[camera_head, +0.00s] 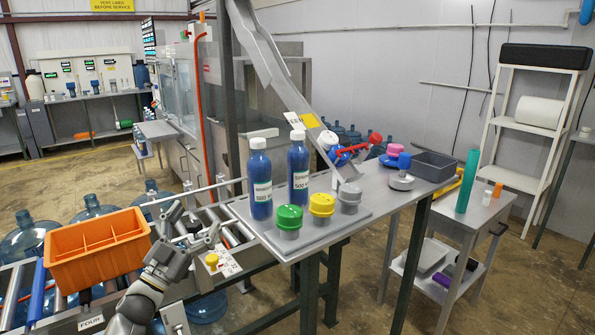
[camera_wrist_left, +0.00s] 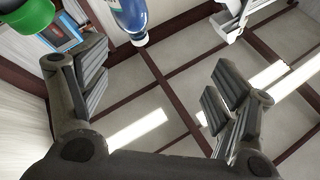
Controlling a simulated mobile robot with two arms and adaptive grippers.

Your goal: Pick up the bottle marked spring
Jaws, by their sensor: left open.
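Two blue bottles with white caps and white-and-green labels stand upright on the grey tabletop in the head view: a front left bottle (camera_head: 260,181) and a back right bottle (camera_head: 298,168). Their label words are too small to read, so I cannot tell which is marked spring. My left gripper (camera_head: 193,228) is open and empty, left of the bottles and apart from them, over the roller conveyor. In the left wrist view its spread fingers (camera_wrist_left: 160,88) have nothing between them. A blue bottle (camera_wrist_left: 129,16) shows beyond them at the top edge. My right gripper is not in view.
An orange crate (camera_head: 98,247) sits on the conveyor at left. A metal chute (camera_head: 275,75) slopes down behind the bottles.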

